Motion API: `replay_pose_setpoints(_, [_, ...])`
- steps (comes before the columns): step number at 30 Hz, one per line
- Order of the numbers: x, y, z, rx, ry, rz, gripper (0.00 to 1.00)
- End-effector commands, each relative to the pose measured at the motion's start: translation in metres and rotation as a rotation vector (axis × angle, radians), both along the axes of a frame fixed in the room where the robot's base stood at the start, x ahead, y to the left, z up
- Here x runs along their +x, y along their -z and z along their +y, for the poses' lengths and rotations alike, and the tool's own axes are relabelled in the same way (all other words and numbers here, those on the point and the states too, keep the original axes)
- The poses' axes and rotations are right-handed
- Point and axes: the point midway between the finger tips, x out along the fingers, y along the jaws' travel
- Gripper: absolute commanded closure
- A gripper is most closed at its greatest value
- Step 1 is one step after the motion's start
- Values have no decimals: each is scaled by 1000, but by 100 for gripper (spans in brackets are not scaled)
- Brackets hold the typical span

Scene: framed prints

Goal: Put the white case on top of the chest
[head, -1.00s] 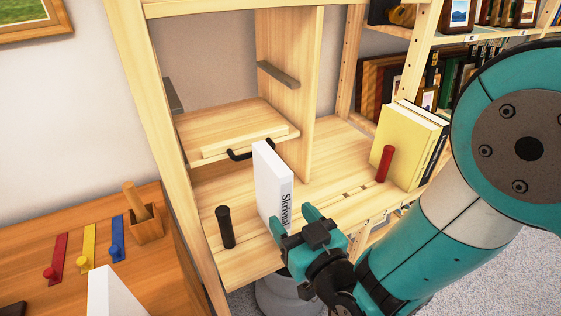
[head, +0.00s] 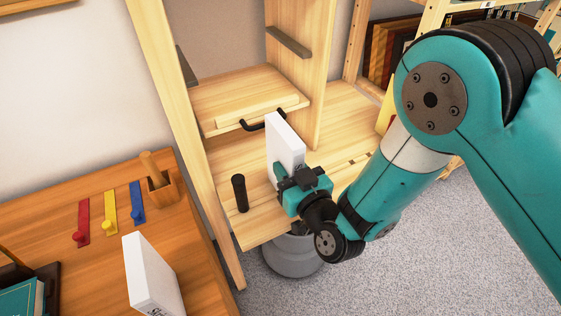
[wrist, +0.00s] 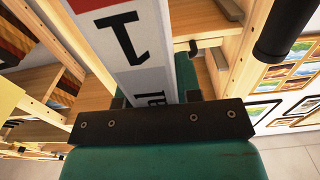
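A white case (head: 284,146) with dark lettering stands upright on the wooden shelf unit's lower board. It fills the upper middle of the wrist view (wrist: 125,45). My gripper (head: 302,180) is at its near, lower part, one finger on each side; the fingers look spread, and contact is unclear. The case's lower end is hidden by the gripper. The chest (head: 100,200) is the orange-brown wooden piece at the left. Another white case (head: 150,278) stands upright on or by it, cut by the lower edge.
The chest carries red (head: 83,222), yellow (head: 110,210) and blue (head: 137,203) hook strips and a wooden holder (head: 160,185). A dark post (head: 240,193) stands left of my gripper. A black-handled tray (head: 250,110) sits behind the case.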

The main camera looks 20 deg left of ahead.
Motion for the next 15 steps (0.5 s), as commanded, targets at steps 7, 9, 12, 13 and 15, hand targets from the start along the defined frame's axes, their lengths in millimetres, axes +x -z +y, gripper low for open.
replay_pose_setpoints(7, [0,-1,1,1,-2,-1,100])
replay_pose_setpoints(9, [-1,-1,1,1,-2,-1,100])
replay_pose_setpoints(12, [-1,-2,2,1,-3,-1,100])
replay_pose_setpoints(13, [-1,-3,2,2,-3,-1,100])
replay_pose_setpoints(15, [-1,-7,2,1,-3,-2,100])
